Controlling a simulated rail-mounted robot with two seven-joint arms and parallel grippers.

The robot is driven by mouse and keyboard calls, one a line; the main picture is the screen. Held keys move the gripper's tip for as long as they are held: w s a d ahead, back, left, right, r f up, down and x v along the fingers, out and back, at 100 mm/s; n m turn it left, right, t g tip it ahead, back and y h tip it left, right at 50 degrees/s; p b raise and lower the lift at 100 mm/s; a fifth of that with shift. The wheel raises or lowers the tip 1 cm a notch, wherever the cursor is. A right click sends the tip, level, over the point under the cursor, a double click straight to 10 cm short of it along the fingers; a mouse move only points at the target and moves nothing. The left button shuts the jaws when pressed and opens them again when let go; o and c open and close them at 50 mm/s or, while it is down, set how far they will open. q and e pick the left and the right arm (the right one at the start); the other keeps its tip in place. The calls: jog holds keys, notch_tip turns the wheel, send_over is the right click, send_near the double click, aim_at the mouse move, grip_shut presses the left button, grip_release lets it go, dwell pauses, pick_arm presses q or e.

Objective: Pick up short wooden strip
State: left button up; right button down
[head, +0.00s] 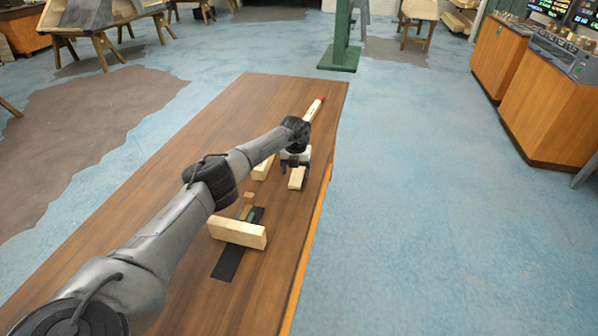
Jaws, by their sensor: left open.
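My left arm reaches from the lower left across the table. Its left gripper (296,168) points down and is open. A short pale wooden strip (296,180) lies on the brown table (180,160) right below the gripper, its far end hidden by the fingers. I cannot tell whether the fingers touch it or are still above it. Another pale wooden piece (263,169) lies just left of the gripper, partly hidden by my arm. My right gripper is not in view.
A thicker pale wooden block (237,233) lies nearer, across a black strip (229,262). A longer pale piece with a red tip (314,110) lies beyond my wrist. The table's far left part is clear.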

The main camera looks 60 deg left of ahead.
aim_at(296, 178)
pick_arm(q)
notch_tip(296, 178, down, 3)
jog(key=shift+f+b, duration=0.1)
jog(key=shift+b, duration=0.3)
jog(key=shift+c, duration=0.4)
jog(key=c, duration=0.9)
jog(key=shift+c, duration=0.3)
jog(key=shift+r, duration=0.25)
